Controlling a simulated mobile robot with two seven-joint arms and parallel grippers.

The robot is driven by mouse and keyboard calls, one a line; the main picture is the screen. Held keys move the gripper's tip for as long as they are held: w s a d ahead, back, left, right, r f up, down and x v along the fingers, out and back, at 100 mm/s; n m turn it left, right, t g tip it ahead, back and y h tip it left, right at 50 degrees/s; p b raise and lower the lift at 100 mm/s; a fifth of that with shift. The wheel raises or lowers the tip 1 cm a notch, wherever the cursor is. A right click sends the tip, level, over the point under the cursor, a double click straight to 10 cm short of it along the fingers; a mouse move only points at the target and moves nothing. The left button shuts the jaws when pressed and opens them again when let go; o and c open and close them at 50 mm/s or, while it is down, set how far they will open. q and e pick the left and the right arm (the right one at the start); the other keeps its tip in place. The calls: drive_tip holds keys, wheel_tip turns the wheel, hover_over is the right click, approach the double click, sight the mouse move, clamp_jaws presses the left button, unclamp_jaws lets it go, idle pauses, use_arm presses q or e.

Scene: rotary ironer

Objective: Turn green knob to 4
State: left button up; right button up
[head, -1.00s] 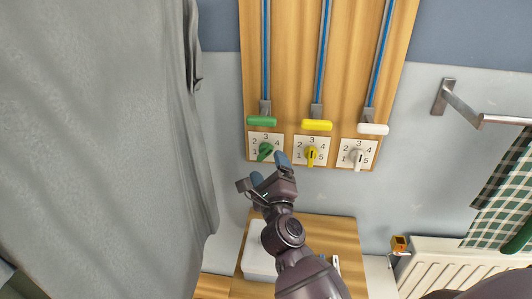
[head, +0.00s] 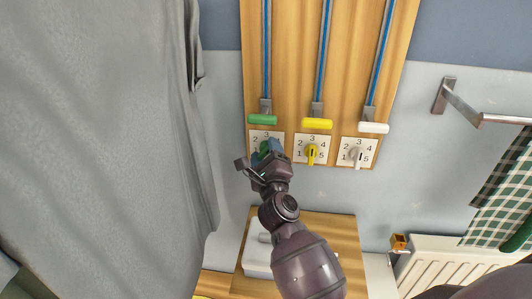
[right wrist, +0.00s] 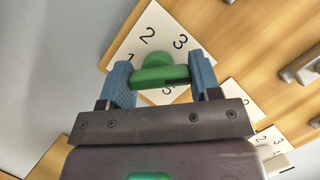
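The green knob (right wrist: 160,74) sits on a white dial plate (right wrist: 152,22) at the left of the row. In the head view my right gripper (head: 266,148) is at this knob and covers most of it. In the right wrist view my right gripper (right wrist: 161,82) has its two blue fingers apart, one at each end of the knob's bar. Whether they press on it, I cannot tell. The bar lies across the gap, with a dark mark towards the right finger. The 2 and 3 show; the 4 is hidden. My left gripper is not in view.
A yellow knob (head: 312,153) and a white knob (head: 357,156) are close on the right. Green (head: 262,119), yellow (head: 317,124) and white (head: 374,128) handles hang above. A grey cloth (head: 95,130) fills the left; a radiator (head: 465,262) stands lower right.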

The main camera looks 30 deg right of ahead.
drive_tip(key=shift+c, duration=1)
drive_tip(key=m+b, duration=0.1)
drive_tip(key=m+h+b, duration=0.1)
drive_tip(key=m+b, duration=0.1)
drive_tip(key=shift+f+h, duration=0.3)
drive_tip(key=shift+f, duration=0.1)
drive_tip(key=shift+m+b, duration=0.35)
drive_tip(key=shift+m, duration=0.05)
drive_tip(key=shift+r+m, duration=0.1)
drive_tip(key=shift+m, duration=0.2)
drive_tip(key=shift+r+m+h+b, duration=0.2)
drive_tip(key=shift+m+h+b, duration=0.2)
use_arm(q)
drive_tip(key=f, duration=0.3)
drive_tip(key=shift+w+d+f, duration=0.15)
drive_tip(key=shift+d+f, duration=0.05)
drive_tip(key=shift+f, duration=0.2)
use_arm(e)
drive_tip(key=o, duration=0.9)
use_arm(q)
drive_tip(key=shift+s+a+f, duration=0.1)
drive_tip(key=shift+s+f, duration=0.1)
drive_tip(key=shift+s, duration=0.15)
use_arm(e)
drive_tip(key=shift+a, duration=0.1)
